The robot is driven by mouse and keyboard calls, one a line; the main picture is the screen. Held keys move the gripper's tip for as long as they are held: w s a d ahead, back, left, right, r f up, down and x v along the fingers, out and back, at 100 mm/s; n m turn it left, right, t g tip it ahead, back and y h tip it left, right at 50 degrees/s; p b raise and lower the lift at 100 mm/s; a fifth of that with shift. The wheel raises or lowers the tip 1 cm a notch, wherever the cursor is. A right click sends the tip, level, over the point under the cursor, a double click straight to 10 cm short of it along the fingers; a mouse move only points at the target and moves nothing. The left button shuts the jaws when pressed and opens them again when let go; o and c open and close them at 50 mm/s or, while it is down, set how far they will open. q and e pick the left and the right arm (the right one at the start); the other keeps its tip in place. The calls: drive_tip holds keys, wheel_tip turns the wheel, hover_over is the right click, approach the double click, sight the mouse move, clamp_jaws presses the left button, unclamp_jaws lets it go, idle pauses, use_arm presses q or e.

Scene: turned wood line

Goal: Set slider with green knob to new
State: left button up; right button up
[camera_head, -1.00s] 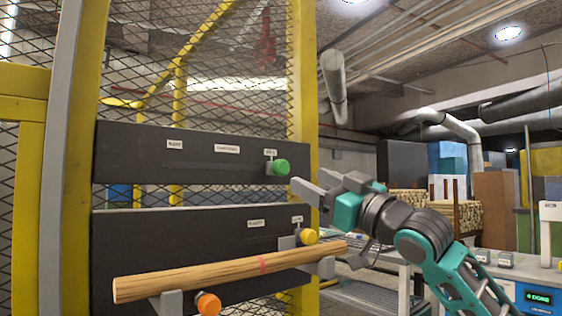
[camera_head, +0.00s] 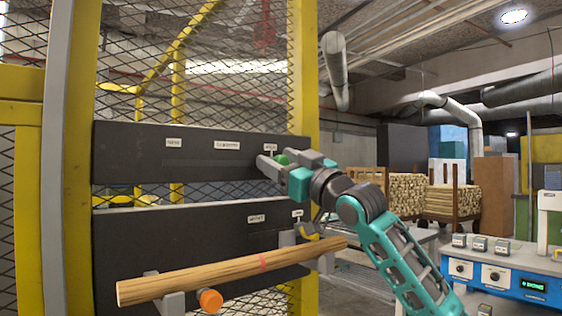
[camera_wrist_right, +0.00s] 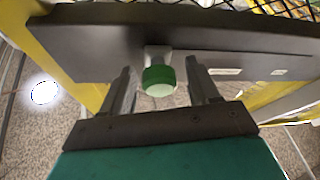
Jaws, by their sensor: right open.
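The green knob (camera_head: 282,159) sits at the right end of the upper black panel (camera_head: 135,165), below the rightmost of its small white labels. The label text is too small to read surely. My right gripper (camera_head: 272,163) is at the knob. In the right wrist view the green knob (camera_wrist_right: 158,80) lies between the two fingers of my right gripper (camera_wrist_right: 161,85), with a gap on each side. The fingers are open. The slider's grey stem shows behind the knob. My left gripper is not in view.
A lower black panel (camera_head: 120,234) carries an orange knob (camera_head: 210,300) and a long wooden rod (camera_head: 190,279) on grey holders. Yellow posts and mesh fencing stand around the panels. A blue control box (camera_head: 500,279) stands at the right.

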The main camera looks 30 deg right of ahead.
clamp_jaws()
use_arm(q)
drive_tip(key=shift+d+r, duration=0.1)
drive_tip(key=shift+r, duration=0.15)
